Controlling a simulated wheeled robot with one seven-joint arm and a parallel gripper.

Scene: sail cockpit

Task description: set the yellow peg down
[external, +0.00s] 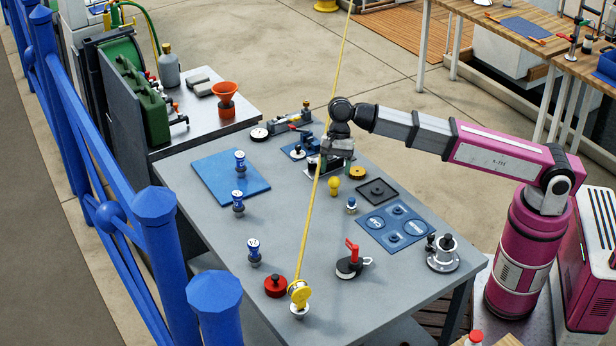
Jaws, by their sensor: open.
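A yellow peg (334,186) with a rounded top appears upright on the grey table (300,222), near its middle. My gripper (329,163) points down just behind and above the peg in the picture. It is open. Its fingertips are small and partly hidden by the yellow line, so I cannot tell whether they touch anything. A dark device with a blue base (292,152) is close beside the gripper on the left.
A taut yellow line (318,185) rises from a yellow pulley (299,293) and crosses in front of my gripper. A blue mat (215,185), several blue-topped pegs, a blue recessed panel (377,236), a black square tray (391,186) and a red-handled valve (350,262) surround some clear table.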

